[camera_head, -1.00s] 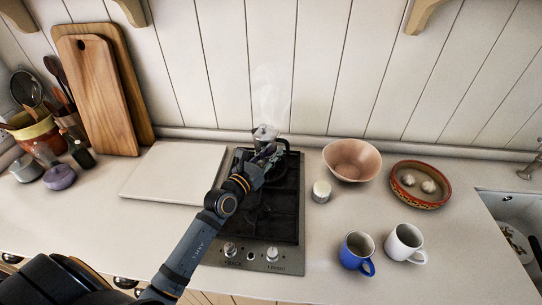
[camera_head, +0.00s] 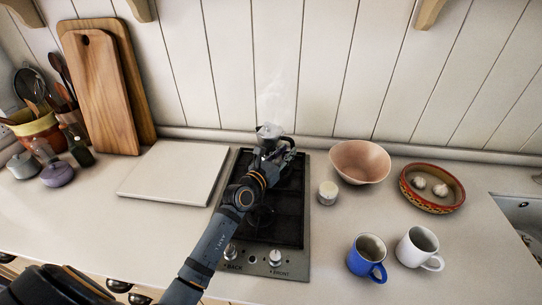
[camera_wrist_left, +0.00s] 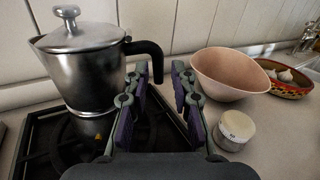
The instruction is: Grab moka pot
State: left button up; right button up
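The moka pot (camera_head: 269,131) is a grey metal pot with a knobbed lid and black handle. It stands upright at the rear of the black hob (camera_head: 288,211), with steam above it. In the left wrist view the moka pot (camera_wrist_left: 84,65) fills the upper left, its handle pointing toward my fingers. My left gripper (camera_head: 279,152) is at the pot's front right. In the wrist view the left gripper (camera_wrist_left: 161,70) has its fingers apart, with the handle's end showing between the fingertips. I cannot tell whether they touch. My right gripper is not in view.
A small white-lidded jar (camera_head: 327,193) and a pink bowl (camera_head: 360,162) stand right of the hob. A pale board (camera_head: 175,172) lies left of the hob.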

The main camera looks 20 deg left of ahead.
aim_at(293, 143)
pick_arm(q)
jog(key=x, duration=0.5)
jog(key=shift+w+a+f, duration=0.1)
jog(key=shift+f, duration=0.1)
jog(key=shift+r, duration=0.1)
jog(key=shift+c, duration=0.2)
jog(key=shift+s, duration=0.25)
jog(key=shift+c, duration=1)
jog(key=shift+w, duration=0.1)
grip_shut()
